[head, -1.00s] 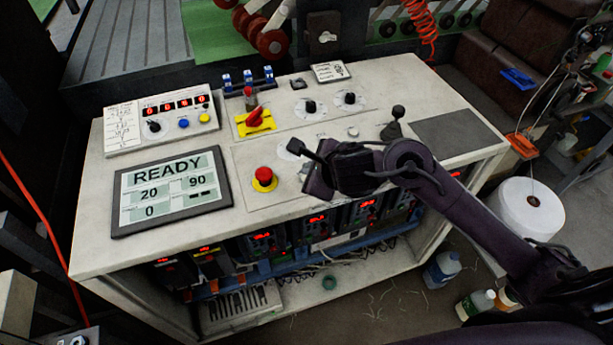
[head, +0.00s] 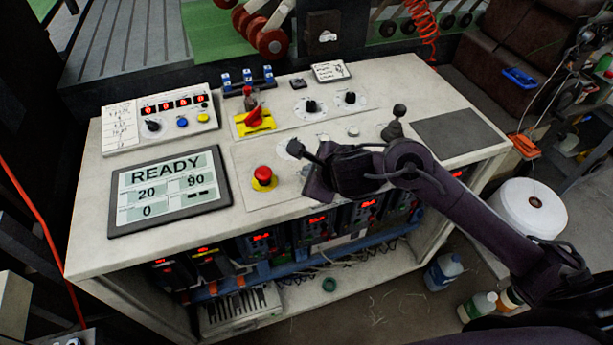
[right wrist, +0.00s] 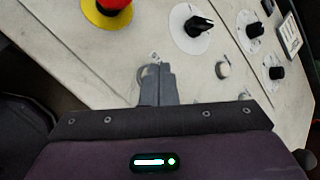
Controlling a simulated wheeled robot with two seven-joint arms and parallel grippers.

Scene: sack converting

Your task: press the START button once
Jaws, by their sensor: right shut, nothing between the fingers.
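My right gripper (head: 312,183) is over the sloping panel of the white console, right of the red emergency button (head: 263,176). In the right wrist view its fingers (right wrist: 156,76) are together and empty. A small round rimmed button (right wrist: 146,74) lies right at the fingertips, partly hidden by them. I cannot read any START label, nor tell whether the fingertips touch that button or hover over it. The display (head: 170,190) reads READY, 20, 90 and 0. My left gripper is not in view.
A black selector knob (right wrist: 198,26) on a white disc and a pale button (right wrist: 222,70) are close to the fingers. A red-handled switch on a yellow plate (head: 254,121) and a black joystick (head: 394,127) stand up from the console. The dark pad (head: 455,133) is clear.

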